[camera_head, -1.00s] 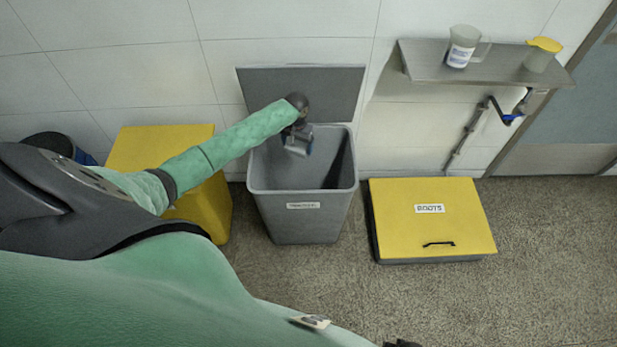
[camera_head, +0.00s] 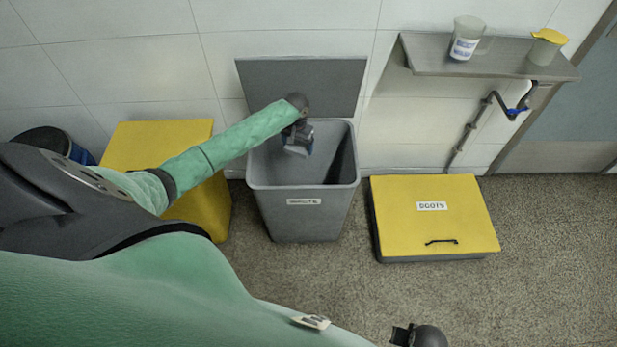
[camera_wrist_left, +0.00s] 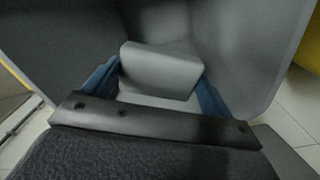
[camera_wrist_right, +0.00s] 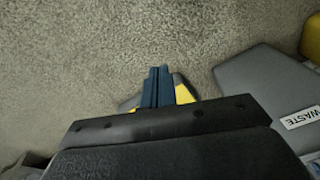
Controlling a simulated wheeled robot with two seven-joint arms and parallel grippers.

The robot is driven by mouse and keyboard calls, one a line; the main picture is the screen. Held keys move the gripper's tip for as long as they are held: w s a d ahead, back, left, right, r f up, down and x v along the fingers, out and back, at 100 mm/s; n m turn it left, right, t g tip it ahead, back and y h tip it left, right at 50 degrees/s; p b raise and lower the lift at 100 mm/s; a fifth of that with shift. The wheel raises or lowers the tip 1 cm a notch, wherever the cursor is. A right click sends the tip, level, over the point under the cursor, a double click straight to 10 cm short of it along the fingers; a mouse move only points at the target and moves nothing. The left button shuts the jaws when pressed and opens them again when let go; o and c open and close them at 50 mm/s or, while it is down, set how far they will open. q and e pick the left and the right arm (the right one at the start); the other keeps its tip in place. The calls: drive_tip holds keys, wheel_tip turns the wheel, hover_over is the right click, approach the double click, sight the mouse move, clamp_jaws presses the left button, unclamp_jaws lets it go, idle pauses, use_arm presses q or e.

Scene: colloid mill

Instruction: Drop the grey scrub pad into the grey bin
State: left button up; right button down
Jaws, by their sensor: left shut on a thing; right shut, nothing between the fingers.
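The grey bin (camera_head: 303,215) stands against the wall with its lid (camera_head: 335,85) raised behind it. My left gripper (camera_head: 299,146) reaches over the bin's open mouth, pointing down. In the left wrist view its blue fingers are shut on the grey scrub pad (camera_wrist_left: 160,71), with the bin's inner walls around and below it. The pad is barely distinct in the head view. My right gripper shows in the right wrist view (camera_wrist_right: 156,85), its blue fingers together and empty above the floor. In the head view only part of the right arm shows at the bottom edge.
A yellow-lidded boots box (camera_head: 432,215) stands right of the bin. A yellow container (camera_head: 203,205) stands to its left. The floor in front is clear.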

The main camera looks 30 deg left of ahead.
use_arm(q)
drive_tip(key=shift+f+b, duration=0.4)
drive_tip(key=shift+f, duration=0.1)
use_arm(e)
drive_tip(key=shift+w+a+r, duration=0.1)
drive_tip(key=shift+r, duration=2.1)
use_arm(q)
drive_tip(key=o, duration=0.8)
drive_tip(key=shift+r, duration=0.1)
use_arm(e)
drive_tip(key=shift+f, duration=0.1)
use_arm(q)
drive_tip(key=shift+r, duration=0.3)
drive_tip(key=shift+r+b, duration=0.7)
drive_tip(key=shift+r, duration=2.8)
use_arm(e)
wheel_tip(320, 180, up, 6)
drive_tip(key=shift+s, duration=0.3)
drive_tip(key=shift+f, duration=0.1)
